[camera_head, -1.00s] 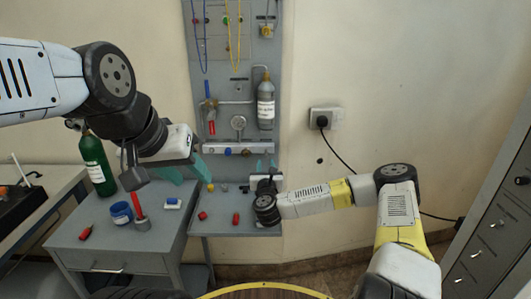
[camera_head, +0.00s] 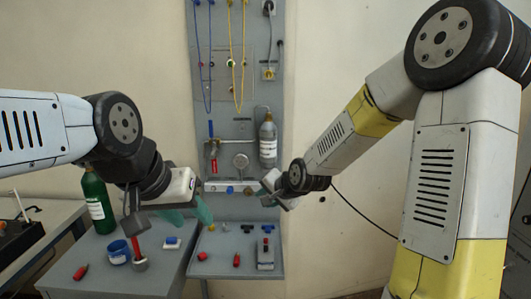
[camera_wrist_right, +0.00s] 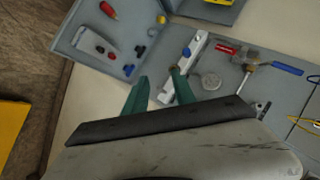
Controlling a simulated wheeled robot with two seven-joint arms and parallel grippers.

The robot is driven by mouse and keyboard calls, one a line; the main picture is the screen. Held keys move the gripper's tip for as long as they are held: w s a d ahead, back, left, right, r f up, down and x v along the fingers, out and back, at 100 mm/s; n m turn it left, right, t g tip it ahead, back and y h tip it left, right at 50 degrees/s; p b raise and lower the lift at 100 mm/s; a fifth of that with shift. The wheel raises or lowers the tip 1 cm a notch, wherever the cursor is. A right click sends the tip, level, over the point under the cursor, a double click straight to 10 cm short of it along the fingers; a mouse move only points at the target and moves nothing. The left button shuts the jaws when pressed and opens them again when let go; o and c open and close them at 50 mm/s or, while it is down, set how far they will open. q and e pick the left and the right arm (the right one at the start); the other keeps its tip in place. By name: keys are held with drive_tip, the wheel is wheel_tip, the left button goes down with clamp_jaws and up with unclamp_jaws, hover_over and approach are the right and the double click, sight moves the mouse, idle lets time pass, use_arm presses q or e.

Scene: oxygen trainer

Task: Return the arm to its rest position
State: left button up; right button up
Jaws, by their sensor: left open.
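My right gripper (camera_wrist_right: 160,92) has its two teal fingers apart with nothing held between them in the right wrist view. In the head view the right gripper (camera_head: 272,188) is in front of the panel's lower right, above the shelf, and its fingers are partly hidden. The right arm's elbow is raised high at the right. My left gripper (camera_head: 189,213) is open and empty, its teal fingers spread above the side table near the shelf. Whether either arm is at its rest position cannot be told.
A grey panel (camera_head: 265,70) carries a grey cylinder (camera_head: 267,142), a gauge (camera_head: 241,161) and a white rail (camera_head: 213,186). A green cylinder (camera_head: 98,204) and blue jar (camera_head: 118,252) stand on the side table (camera_head: 107,280).

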drive_tip(key=s+d+r+n+h, duration=0.1)
drive_tip(key=s+d+r, duration=0.3)
drive_tip(key=s, duration=0.4)
drive_tip(key=s+d+r+n+g+h, duration=0.1)
drive_tip(key=s+d+r+n, duration=0.2)
drive_tip(key=s, duration=0.6)
drive_tip(key=s+d+r+n+g, duration=0.1)
drive_tip(key=s+d+r+n, duration=0.2)
drive_tip(key=s+d+r, duration=0.2)
drive_tip(key=s+d, duration=0.2)
drive_tip(key=s, duration=0.2)
drive_tip(key=shift+s+h, duration=0.2)
drive_tip(key=shift+h, duration=0.2)
